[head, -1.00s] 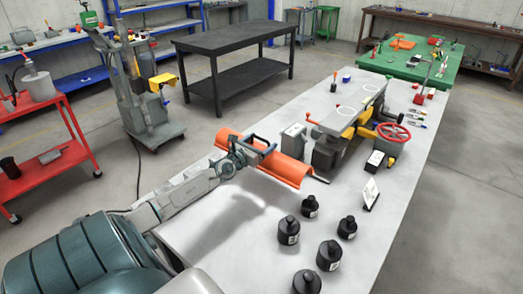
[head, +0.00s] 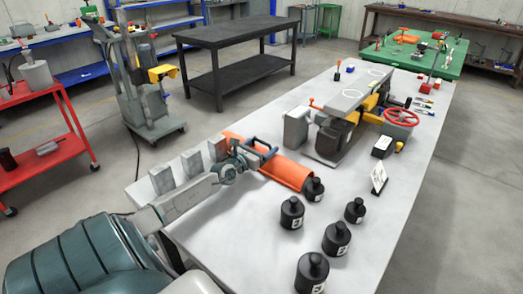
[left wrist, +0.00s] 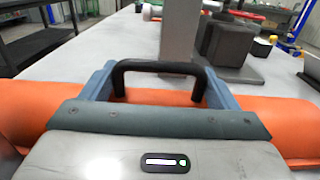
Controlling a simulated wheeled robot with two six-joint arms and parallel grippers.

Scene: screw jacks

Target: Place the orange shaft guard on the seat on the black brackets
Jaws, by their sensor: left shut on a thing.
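The orange shaft guard (head: 292,172) is a long half-round trough. My left gripper (head: 263,150) is shut on its black handle (left wrist: 160,66), and the guard also shows across the left wrist view (left wrist: 35,100). In the head view the guard appears above the white table, its right end beside a black bottle. A machine with dark, bracket-like supports (head: 333,140) stands beyond the guard to the right; dark blocks also show in the left wrist view (left wrist: 228,45). I cannot make out the seat clearly. My right gripper is out of view.
Several black bottles (head: 337,240) stand on the white table (head: 225,235) in front of the guard. Three grey upright blocks (head: 190,163) stand behind my left arm. Another grey block (head: 296,128) stands beside the machine, which has a red handwheel (head: 402,117).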

